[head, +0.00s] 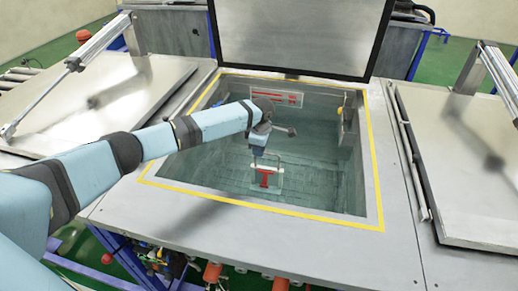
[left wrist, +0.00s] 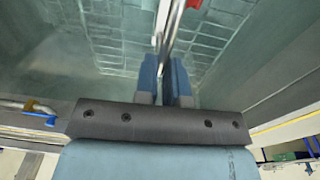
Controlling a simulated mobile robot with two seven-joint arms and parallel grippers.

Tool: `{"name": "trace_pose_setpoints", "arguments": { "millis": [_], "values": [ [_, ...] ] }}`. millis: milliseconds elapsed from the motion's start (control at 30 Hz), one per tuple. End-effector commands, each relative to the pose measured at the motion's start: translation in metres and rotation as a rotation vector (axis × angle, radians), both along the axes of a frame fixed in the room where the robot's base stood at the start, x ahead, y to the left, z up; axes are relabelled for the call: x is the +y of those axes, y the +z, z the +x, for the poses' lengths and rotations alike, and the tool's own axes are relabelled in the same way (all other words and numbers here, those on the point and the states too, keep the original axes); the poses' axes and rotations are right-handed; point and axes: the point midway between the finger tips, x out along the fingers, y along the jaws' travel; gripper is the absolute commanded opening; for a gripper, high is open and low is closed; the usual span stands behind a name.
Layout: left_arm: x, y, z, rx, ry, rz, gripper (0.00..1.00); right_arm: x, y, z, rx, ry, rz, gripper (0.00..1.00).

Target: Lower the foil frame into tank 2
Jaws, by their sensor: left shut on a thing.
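The foil frame (head: 280,178) is a small clear frame with a thin handle and a red T-shaped piece. It hangs roughly upright in the opening of the middle tank (head: 372,150), whose rim has a yellow border. My left gripper (head: 258,152) is over the opening, shut on the frame's handle. In the left wrist view, the blue fingers of my left gripper (left wrist: 166,78) close on a thin metal bar of the foil frame (left wrist: 169,38), and a bit of red shows at the top. I cannot tell how deep the frame is. My right gripper is not in view.
The tank's lid (head: 295,35) stands raised at the back. Closed lids lie on the left (head: 105,100) and right (head: 470,150). A red-marked white plate (head: 277,97) is at the tank's back wall, and a bracket (head: 347,120) at its right wall.

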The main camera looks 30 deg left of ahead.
Motion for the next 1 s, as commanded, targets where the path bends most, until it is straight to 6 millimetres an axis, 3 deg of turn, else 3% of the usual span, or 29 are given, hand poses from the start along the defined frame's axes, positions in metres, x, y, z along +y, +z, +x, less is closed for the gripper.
{"name": "trace_pose_setpoints", "arguments": {
  "millis": [967,1000],
  "values": [
    [0.0,-0.013,0.0,-0.001,0.0,-0.001,0.0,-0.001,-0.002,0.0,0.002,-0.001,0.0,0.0],
    [0.0,-0.013,0.0,-0.001,0.0,-0.001,0.12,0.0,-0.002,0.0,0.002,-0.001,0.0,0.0]
  ]
}}
